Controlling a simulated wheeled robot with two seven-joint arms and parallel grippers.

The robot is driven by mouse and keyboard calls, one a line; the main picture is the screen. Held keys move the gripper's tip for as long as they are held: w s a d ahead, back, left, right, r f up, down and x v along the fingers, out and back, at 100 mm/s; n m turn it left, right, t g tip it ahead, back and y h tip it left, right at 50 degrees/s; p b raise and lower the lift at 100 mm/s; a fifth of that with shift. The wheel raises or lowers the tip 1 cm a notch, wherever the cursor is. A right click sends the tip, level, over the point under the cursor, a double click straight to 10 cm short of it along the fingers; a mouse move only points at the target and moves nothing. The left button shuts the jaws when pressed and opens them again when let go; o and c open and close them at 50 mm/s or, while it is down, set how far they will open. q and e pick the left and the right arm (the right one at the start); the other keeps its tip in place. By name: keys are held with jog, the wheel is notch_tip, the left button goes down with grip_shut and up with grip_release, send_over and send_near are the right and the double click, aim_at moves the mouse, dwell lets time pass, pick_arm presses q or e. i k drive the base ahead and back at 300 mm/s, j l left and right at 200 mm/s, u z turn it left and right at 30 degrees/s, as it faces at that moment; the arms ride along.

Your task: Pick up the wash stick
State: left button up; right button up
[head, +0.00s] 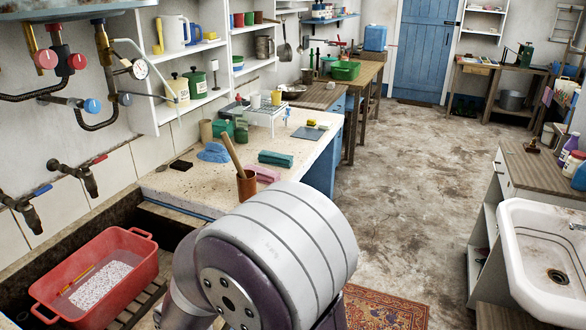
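A light wooden stick (232,154), which looks like the wash stick, leans to the left in a brown pot (247,187) on the front part of the pale counter. The pot hides its lower end. A large grey link of my own arm fills the bottom middle, just in front of the pot. Neither gripper shows in the head view, so I cannot see what they hold.
A red tub (98,277) with a thin orange stick (81,279) and white material inside stands in the stone trough at the lower left. A pink block (262,174), a teal brush-like block (275,158) and a blue cloth (213,152) lie near the pot. Taps project from the left wall.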

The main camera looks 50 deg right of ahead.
aim_at(228, 143)
jog(key=z, duration=1.45)
